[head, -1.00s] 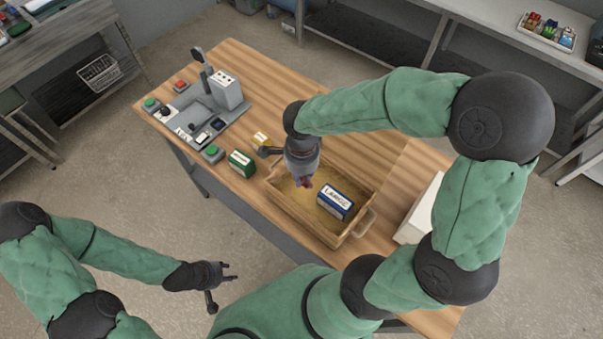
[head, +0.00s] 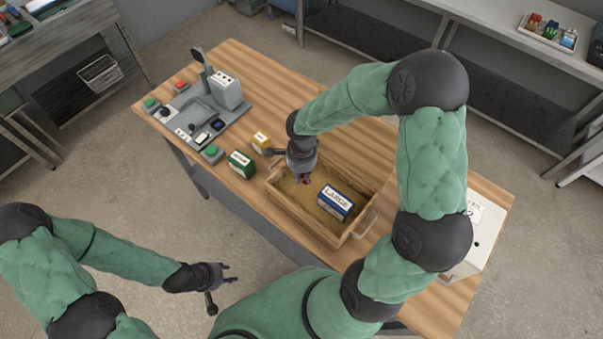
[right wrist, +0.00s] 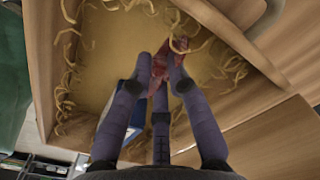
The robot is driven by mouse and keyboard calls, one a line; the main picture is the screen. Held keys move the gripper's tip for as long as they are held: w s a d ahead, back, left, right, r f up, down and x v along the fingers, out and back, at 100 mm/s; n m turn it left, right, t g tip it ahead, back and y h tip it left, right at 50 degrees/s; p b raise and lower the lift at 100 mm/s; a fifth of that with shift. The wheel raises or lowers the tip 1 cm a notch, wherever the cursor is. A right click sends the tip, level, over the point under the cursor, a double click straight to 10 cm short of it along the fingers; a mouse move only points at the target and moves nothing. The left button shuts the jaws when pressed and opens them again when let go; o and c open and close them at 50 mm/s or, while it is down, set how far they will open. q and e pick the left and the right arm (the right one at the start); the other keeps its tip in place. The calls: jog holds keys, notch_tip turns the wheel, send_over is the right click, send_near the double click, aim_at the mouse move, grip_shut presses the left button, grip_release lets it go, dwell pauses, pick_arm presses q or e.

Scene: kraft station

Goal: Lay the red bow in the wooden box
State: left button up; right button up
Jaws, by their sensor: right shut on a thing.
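The wooden box (head: 297,222) stands on the table with pale shavings on its floor. My right gripper (head: 303,181) points down into it and is shut on the red bow. The bow (right wrist: 159,70) shows between the fingertips in the right wrist view, just over the box floor; I cannot tell whether it touches the shavings. In the head view the bow is mostly hidden by the fingers. A blue and white carton marked LARGE (head: 336,201) lies in the box, right of my right gripper. My left gripper (head: 234,273) is open and empty, off the table's near side.
A green carton (head: 241,164) and a yellow carton (head: 261,142) stand on the table left of the box. A grey machine (head: 210,105) with buttons is at the far left. A white case (head: 478,238) stands at the right end, partly behind my right arm.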

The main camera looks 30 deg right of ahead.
aim_at(302, 176)
jog(key=shift+f+b, duration=0.2)
jog(key=shift+b, duration=0.15)
jog(key=shift+f+b, duration=0.35)
jog(key=shift+b, duration=0.2)
jog(key=o, duration=0.8)
jog(key=shift+r, duration=0.1)
jog(key=shift+r+p, duration=0.4)
jog(key=shift+p, duration=0.3)
notch_tip(302, 176, up, 12)
jog(key=shift+r+p, duration=0.15)
jog(key=shift+p, duration=0.7)
